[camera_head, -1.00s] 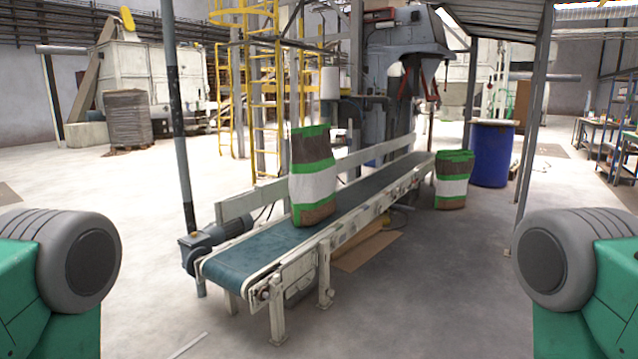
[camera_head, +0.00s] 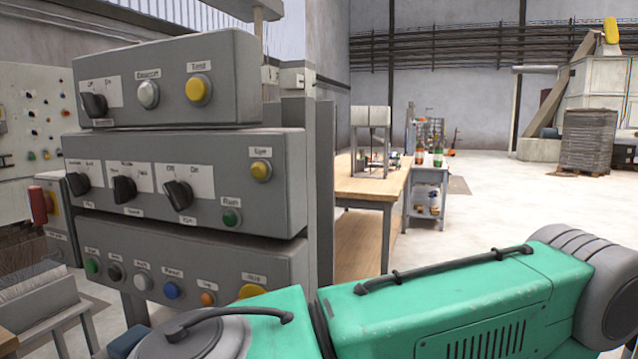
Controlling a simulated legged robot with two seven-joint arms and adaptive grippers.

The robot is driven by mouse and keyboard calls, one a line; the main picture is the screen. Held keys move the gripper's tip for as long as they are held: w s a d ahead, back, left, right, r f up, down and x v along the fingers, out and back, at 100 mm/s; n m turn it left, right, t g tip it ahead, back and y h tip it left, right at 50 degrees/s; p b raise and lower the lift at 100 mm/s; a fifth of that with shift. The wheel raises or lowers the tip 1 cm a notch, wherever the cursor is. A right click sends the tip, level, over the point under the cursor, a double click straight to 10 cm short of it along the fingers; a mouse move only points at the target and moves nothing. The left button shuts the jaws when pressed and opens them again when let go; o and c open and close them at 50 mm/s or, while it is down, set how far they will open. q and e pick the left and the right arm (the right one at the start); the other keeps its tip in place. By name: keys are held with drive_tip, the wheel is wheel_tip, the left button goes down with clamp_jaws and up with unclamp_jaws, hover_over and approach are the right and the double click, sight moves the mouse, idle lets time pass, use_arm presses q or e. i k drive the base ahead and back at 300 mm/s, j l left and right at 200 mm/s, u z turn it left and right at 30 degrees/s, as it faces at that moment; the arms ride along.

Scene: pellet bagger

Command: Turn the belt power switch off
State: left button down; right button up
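A stack of grey control boxes fills the left of the head view. The top box (camera_head: 160,115) has a black rotary switch (camera_head: 94,104) with Off and On marks at its left. The middle box (camera_head: 120,150) has several black rotary switches; its rightmost switch (camera_head: 178,194) also sits on an Off/On plate. The small labels below the switches are too blurred to read surely, so I cannot tell which one is the belt power switch. Neither of my grippers is in view.
The lower box (camera_head: 215,256) carries several coloured buttons. A red-handled switch box (camera_head: 45,205) and a button panel (camera_head: 30,135) stand behind at left. A wooden workbench (camera_head: 368,188) stands behind right. My green body covers the lower right.

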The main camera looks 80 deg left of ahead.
sight(41, 205)
drive_tip(key=k+j+u, duration=0.1)
drive_tip(key=k+u, duration=0.15)
drive_tip(key=k, duration=0.3)
drive_tip(key=k+j+u, duration=0.25)
drive_tip(key=k, duration=0.3)
drive_tip(key=u, duration=2.2)
drive_tip(key=k+l+u, duration=0.1)
drive_tip(key=l+u, duration=0.2)
drive_tip(key=k+l+u, duration=0.1)
drive_tip(key=l+u, duration=0.2)
drive_tip(key=l, duration=0.2)
drive_tip(key=k+l+u, duration=0.4)
drive_tip(key=l+u, duration=0.15)
drive_tip(key=l, duration=0.15)
drive_tip(key=k+l, duration=0.2)
drive_tip(key=i+j, duration=0.2)
drive_tip(key=j, duration=0.2)
drive_tip(key=j+u, duration=0.05)
